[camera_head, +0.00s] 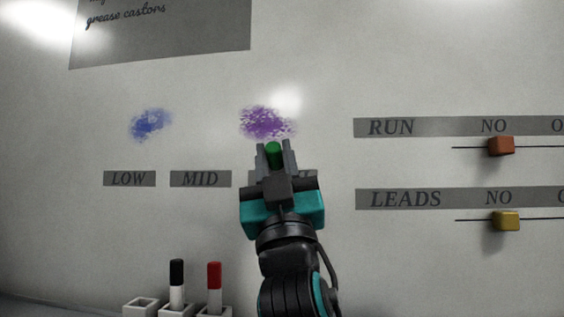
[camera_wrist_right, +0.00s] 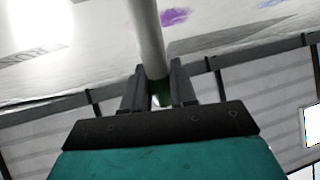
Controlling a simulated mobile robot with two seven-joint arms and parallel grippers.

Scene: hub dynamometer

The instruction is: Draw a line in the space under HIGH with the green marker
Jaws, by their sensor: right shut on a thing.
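My right gripper (camera_head: 274,158) is raised in front of the whiteboard, shut on the green marker. The marker's green end (camera_head: 273,149) shows between the fingers. In the right wrist view, its pale barrel (camera_wrist_right: 150,40) runs up from between the fingers, with green low in the grip. Whether its tip touches the board cannot be told. A label strip (camera_head: 308,174) right of MID is mostly covered by my gripper, so its word cannot be read. The space beneath that strip is hidden by my arm. My left gripper is not in view.
LOW (camera_head: 129,179) and MID (camera_head: 200,179) labels have bare board beneath. Blue (camera_head: 150,124) and purple (camera_head: 266,121) smudges lie above. Black (camera_head: 177,283) and red (camera_head: 214,287) markers stand in holders beside an empty one (camera_head: 141,306). Orange (camera_head: 501,146) and yellow (camera_head: 506,220) sliders sit right.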

